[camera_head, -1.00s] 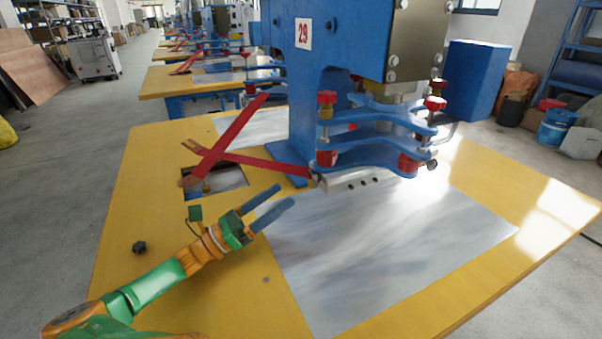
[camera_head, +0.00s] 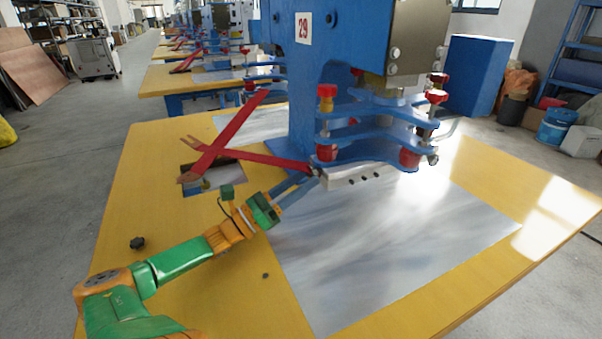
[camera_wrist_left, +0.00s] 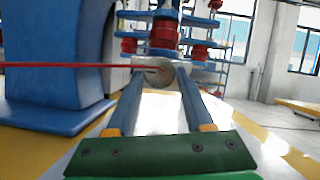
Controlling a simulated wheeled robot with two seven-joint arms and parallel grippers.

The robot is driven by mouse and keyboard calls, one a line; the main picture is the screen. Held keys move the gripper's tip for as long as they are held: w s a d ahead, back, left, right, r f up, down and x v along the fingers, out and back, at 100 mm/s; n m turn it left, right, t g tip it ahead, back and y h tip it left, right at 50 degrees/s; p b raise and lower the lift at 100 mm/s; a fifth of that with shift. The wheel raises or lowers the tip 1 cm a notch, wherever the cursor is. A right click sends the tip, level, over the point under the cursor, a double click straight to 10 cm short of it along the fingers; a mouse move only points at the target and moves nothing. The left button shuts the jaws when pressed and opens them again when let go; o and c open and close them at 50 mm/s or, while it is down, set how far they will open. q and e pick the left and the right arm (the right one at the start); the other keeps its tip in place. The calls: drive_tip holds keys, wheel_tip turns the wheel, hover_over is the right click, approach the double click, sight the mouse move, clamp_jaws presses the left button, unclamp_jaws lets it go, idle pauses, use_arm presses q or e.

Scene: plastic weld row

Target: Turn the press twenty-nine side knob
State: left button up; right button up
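The blue press (camera_head: 345,95) with the number 29 plate (camera_head: 303,28) stands on the yellow table. A round metal knob (camera_wrist_left: 157,72) is at the end of the pale metal block low on the press; in the head view this end (camera_head: 316,172) is small and partly hidden. My left gripper (camera_head: 308,180) reaches up to it from the left. In the left wrist view its two blue fingers (camera_wrist_left: 158,76) are apart, with the knob between their tips. I cannot tell whether they touch it. My right gripper is not in view.
Crossed red bars (camera_head: 228,145) lie just behind my left gripper, over a rectangular cutout in the yellow table (camera_head: 150,205). A small black knob-like piece (camera_head: 137,243) sits at the left. The grey metal sheet (camera_head: 390,255) in front of the press is clear.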

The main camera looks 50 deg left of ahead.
use_arm(q)
drive_tip(key=n+y+p, duration=0.1)
drive_tip(key=n+p, duration=0.1)
drive_tip(key=p, duration=0.1)
drive_tip(key=r+n+y+p, duration=0.1)
drive_tip(key=n+p, duration=0.2)
drive_tip(key=shift+d+y+p, duration=0.15)
drive_tip(key=shift+y+p, duration=0.15)
clamp_jaws()
drive_tip(key=shift+f+n, duration=0.15)
drive_tip(key=shift+n, duration=0.25)
drive_tip(key=shift+f, duration=0.3)
drive_tip(key=shift+s, duration=0.1)
drive_tip(key=o, duration=1.3)
unclamp_jaws()
drive_tip(key=shift+c, duration=0.2)
drive_tip(key=shift+s+y, duration=0.1)
drive_tip(key=shift+y, duration=0.3)
drive_tip(key=v, duration=0.7)
drive_tip(key=shift+r, duration=0.1)
